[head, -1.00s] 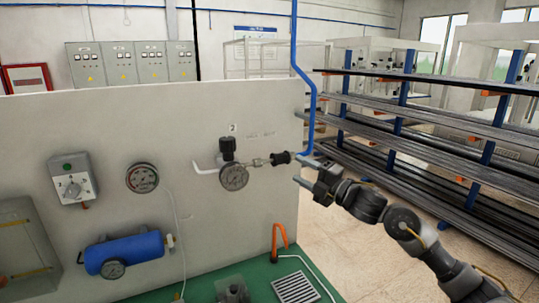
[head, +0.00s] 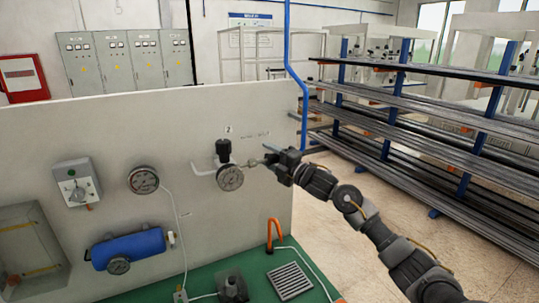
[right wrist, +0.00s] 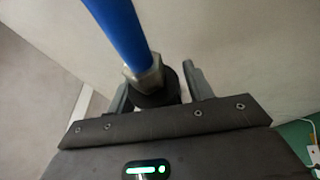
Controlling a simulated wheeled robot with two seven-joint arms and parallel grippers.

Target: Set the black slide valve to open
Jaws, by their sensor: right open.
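The black slide valve (right wrist: 150,98) sits between the fingers of my right gripper (right wrist: 160,84) in the right wrist view, with a metal hex fitting and a blue hose (right wrist: 118,30) running out of it. The jaws are open around it, with a gap visible on the right finger's side. In the head view, my right gripper (head: 274,160) is at the end of the small metal pipe right of the round gauge (head: 230,178). It hides most of the valve there, so I cannot read its position. My left gripper is not in view.
The upright panel (head: 110,120) carries a second gauge (head: 143,180), a switch box (head: 76,184) and a blue cylinder (head: 128,249). An orange hook (head: 272,230) and a grate (head: 289,281) are on the green base. Metal racks (head: 420,110) stand behind on the right.

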